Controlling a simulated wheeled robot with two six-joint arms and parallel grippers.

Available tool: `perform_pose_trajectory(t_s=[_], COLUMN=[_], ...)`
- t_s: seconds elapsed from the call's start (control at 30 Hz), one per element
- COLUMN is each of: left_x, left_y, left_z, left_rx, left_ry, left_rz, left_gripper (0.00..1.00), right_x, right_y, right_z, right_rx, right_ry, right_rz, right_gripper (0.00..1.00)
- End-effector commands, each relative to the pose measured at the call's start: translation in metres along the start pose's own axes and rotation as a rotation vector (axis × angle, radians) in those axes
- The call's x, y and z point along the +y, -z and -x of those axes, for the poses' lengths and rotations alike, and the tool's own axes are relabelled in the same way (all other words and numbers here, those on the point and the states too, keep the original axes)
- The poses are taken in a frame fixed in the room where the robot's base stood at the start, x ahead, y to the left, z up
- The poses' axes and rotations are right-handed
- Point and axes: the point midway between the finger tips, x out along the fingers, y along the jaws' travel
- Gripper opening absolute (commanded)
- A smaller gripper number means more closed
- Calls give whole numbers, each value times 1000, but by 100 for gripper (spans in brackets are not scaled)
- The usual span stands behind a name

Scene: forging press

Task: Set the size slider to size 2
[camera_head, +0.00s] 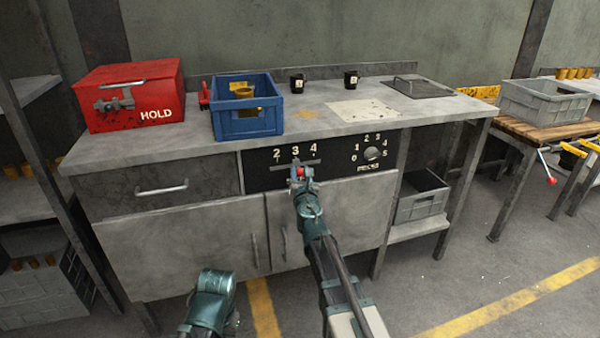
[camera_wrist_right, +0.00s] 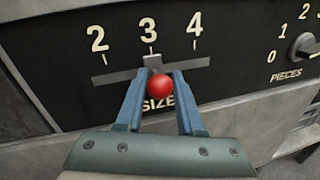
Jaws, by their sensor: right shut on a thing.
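The size slider is a red ball knob (camera_wrist_right: 161,87) on a grey horizontal track (camera_wrist_right: 108,77) in a black panel. The marks 2, 3 and 4 stand above the track. The knob stands just below and slightly right of the 3 mark. In the right wrist view my right gripper (camera_wrist_right: 160,80) is shut on the knob, one blue finger on each side. In the head view the red knob (camera_head: 300,171) shows between the fingers of my right gripper (camera_head: 301,176). My left arm shows low in the head view, but its fingers are not visible.
A pieces dial (camera_head: 372,153) sits right of the slider on the same panel. On the bench top stand a red HOLD box (camera_head: 125,98), a blue crate (camera_head: 243,125) and two dark cups. Cabinet doors (camera_head: 190,245) with handles are below.

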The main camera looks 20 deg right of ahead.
Motion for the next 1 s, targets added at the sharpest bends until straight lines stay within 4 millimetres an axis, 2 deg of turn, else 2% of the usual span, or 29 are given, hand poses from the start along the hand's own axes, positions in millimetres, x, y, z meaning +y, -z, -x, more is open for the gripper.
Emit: perform_pose_trajectory(t_s=[0.3, 0.43, 0.7, 0.73, 0.87, 1.0], left_x=[0, 0, 0, 0, 0, 0], left_y=[0, 0, 0, 0, 0, 0], left_z=[0, 0, 0, 0, 0, 0], left_rx=[0, 0, 0, 0, 0, 0], left_ry=[0, 0, 0, 0, 0, 0], left_rz=[0, 0, 0, 0, 0, 0], left_gripper=[0, 0, 0, 0, 0, 0], right_x=[54, 62, 64, 64, 64, 63], right_y=[11, 12, 13, 13, 13, 12], right_z=[11, 13, 13, 13, 13, 13], right_rx=[1, 1, 1, 1, 1, 1], right_ry=[-5, -2, -6, -7, -6, -4], right_rz=[0, 0, 0, 0, 0, 0], right_gripper=[0, 0, 0, 41, 64, 66])
